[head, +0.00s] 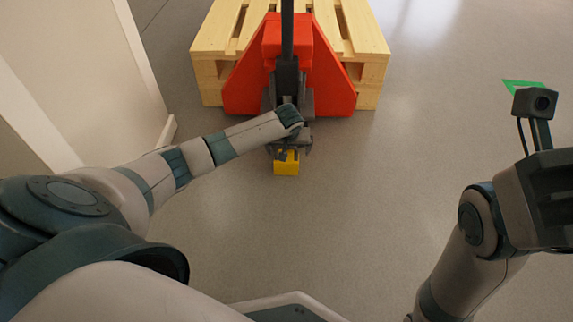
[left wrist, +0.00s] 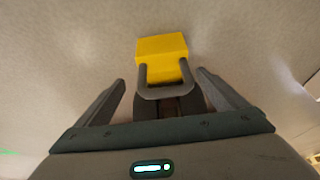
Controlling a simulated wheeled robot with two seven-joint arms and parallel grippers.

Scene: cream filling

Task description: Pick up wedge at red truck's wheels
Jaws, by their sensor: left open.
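The yellow wedge (head: 286,168) lies on the floor just in front of the red pallet truck (head: 245,85). In the left wrist view the wedge (left wrist: 162,46) shows a grey U-shaped handle (left wrist: 167,92) on its near side. My left gripper (head: 292,150) is over the wedge, pointing down at it. Its two fingers are spread on either side of the handle in the left wrist view, with gaps to both sides, and hold nothing. The arm hides part of the truck's lower front. My right gripper (head: 548,200) is at the right edge, partly cut off; its fingers are not clear.
A wooden pallet (head: 375,45) sits around the truck's forks at the back. A pale wall or panel (head: 75,70) stands on the left. A green floor mark (head: 522,86) is at the right. The grey floor between the truck and my right arm is clear.

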